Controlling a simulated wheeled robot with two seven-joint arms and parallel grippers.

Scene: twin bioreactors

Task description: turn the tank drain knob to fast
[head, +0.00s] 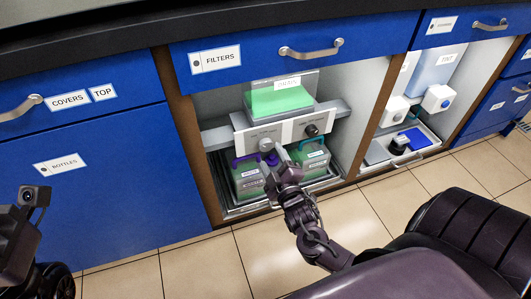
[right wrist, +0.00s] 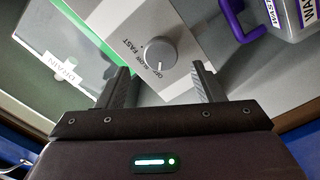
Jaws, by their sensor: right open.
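The drain tank (head: 281,98) holds green liquid and carries a DRAIN label. Below it, a grey panel holds the round grey knob (head: 266,144). My right gripper (head: 272,160) is just in front of this panel. Its open fingers (right wrist: 160,70) lie either side of the knob's line, with the knob beyond their tips and apparently untouched. My left gripper's fingers do not show.
A second panel with a dark knob (head: 311,130) is to the right. A purple-handled waste jug (head: 247,178) and a green-handled jug (head: 311,158) stand below the panels. Wooden cabinet uprights border the bay. The tiled floor in front is open.

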